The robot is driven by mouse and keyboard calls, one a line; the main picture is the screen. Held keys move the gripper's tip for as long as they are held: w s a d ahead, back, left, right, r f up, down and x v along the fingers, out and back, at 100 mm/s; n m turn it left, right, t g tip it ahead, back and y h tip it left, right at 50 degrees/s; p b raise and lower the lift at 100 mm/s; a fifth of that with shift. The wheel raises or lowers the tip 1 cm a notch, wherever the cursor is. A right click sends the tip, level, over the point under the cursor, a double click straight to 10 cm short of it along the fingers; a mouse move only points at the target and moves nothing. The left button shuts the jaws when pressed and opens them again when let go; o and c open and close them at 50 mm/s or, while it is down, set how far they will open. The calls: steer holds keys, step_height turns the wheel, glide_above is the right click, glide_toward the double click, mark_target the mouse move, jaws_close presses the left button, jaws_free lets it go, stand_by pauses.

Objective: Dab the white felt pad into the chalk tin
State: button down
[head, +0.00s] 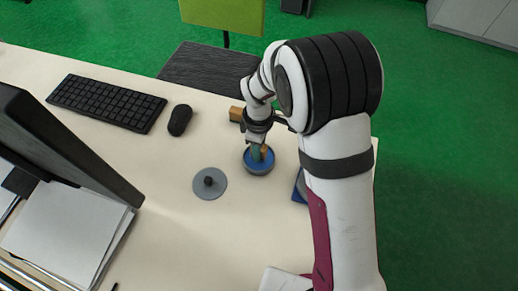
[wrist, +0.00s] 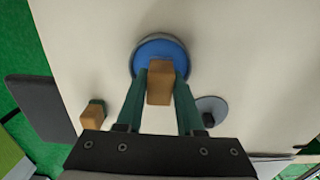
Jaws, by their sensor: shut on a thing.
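My gripper (head: 258,150) has green fingers and is shut on a tan wooden block (wrist: 160,82), which also shows between the fingers in the head view. The block is over the round grey tin (head: 259,171), which has a blue inside (wrist: 160,50). In the wrist view the block overlaps the near part of the blue surface. The block's underside is hidden, so no white felt shows, and I cannot tell whether it touches the blue. A grey disc with a black knob (head: 209,183), like a lid, lies left of the tin in the head view.
Another wooden block (head: 236,114) stands behind the tin, with a dark end in the wrist view (wrist: 93,112). A blue item (head: 299,187) is partly hidden by my arm. A mouse (head: 180,120), keyboard (head: 107,103), monitor (head: 62,150) and papers (head: 65,235) are left. The front middle is clear.

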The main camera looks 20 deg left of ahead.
steer(key=shift+r, duration=2.75)
